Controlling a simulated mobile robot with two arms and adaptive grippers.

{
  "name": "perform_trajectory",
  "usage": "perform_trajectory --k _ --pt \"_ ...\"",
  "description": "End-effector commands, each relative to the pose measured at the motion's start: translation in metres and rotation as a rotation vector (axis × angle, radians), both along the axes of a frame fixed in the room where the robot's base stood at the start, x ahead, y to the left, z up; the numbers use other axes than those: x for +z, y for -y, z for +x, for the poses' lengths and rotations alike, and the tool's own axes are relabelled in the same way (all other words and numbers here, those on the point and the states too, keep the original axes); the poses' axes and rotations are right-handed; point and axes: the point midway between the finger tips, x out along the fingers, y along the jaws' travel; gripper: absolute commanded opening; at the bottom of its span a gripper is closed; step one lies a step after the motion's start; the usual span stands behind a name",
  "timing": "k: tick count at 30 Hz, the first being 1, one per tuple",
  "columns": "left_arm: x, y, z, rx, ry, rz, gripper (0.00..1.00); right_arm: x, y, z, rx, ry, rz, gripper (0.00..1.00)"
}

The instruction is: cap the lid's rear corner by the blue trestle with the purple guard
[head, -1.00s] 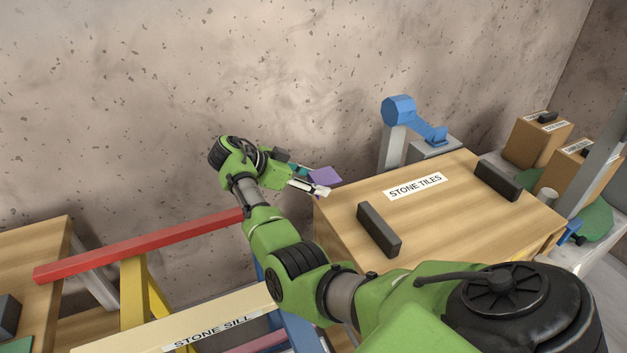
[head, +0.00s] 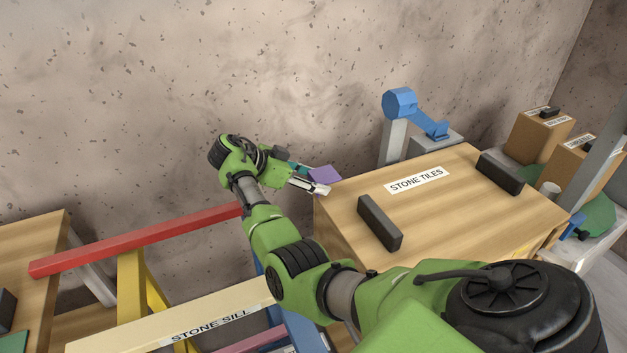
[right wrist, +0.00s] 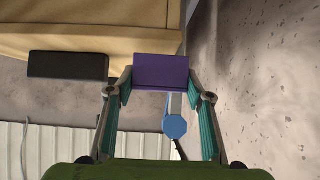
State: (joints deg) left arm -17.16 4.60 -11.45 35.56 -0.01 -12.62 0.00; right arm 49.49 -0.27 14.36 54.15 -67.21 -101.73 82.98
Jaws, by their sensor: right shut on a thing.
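The purple guard (head: 325,174) is at the rear left corner of the wooden lid (head: 455,215) marked STONE TILES. It also shows in the right wrist view (right wrist: 161,71), between the fingertips. My right gripper (head: 311,179) is shut on it, reaching in from the left of the lid by the wall. In the right wrist view the guard overlaps the edge of the wooden box (right wrist: 90,25); I cannot tell whether it touches the corner. The blue trestle (head: 302,331) shows partly below, behind my right arm. My left gripper is not in view.
Two dark bars (head: 379,222) (head: 500,174) lie on the lid. A blue-headed grey post (head: 400,104) stands behind it. The rough wall (head: 150,90) is close behind my gripper. A red beam (head: 140,240) and a STONE SILL board (head: 180,318) lie left.

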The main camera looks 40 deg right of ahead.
Motion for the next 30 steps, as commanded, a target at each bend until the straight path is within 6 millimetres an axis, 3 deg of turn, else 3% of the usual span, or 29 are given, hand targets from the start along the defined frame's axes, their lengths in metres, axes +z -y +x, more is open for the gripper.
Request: perform_trajectory --k 30 --pt "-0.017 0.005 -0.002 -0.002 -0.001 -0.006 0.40 -0.020 0.000 0.000 0.000 0.000 0.000 0.29"
